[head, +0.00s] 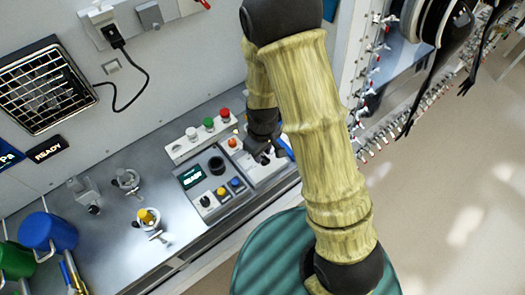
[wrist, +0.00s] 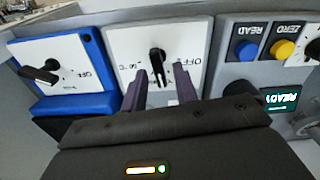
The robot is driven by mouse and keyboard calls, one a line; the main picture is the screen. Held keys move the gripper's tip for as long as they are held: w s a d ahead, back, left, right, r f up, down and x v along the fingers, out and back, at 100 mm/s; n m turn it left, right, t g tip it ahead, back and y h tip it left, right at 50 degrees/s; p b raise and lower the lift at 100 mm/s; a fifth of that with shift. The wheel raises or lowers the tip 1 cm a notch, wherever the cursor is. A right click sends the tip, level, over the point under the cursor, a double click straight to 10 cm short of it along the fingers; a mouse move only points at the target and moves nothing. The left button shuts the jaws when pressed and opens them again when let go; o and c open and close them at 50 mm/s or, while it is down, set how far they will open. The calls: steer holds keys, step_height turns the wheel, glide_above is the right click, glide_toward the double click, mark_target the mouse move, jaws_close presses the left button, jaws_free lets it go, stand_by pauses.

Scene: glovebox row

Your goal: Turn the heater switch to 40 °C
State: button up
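The heater switch is a white panel (wrist: 128,45) with a black knob (wrist: 157,62), in the middle of the wrist view. Its print is upside down there; OFF and a °C mark can be read, but the temperature number is not clear. The knob stands nearly upright in the picture. My gripper (wrist: 160,80) is open, with one dark finger on each side of the knob's lower end and gaps visible on both sides. In the head view my gripper (head: 263,150) is over the bench console, partly hidden by my arm, which also covers much of the switch.
A blue box (wrist: 92,45) with another black knob stands left of the heater switch in the wrist view. On the right is a grey unit (wrist: 228,70) with blue and yellow buttons and a READY display (wrist: 283,98). Clamped holders (head: 150,217) stand left on the bench.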

jaws_close()
steer(key=shift+m, duration=0.4)
steer(key=shift+w+d+m+p, duration=0.1)
steer(key=shift+m+p, duration=0.05)
steer(key=shift+m, duration=1.25)
steer(key=shift+w+d+m+p, duration=0.1)
steer(key=shift+m+p, duration=0.05)
steer(key=shift+m, duration=1.25)
steer(key=shift+o, duration=0.8)
jaws_free()
steer(key=shift+r, duration=0.1)
step_height(320, 180, up, 17)
steer(key=b, duration=0.1)
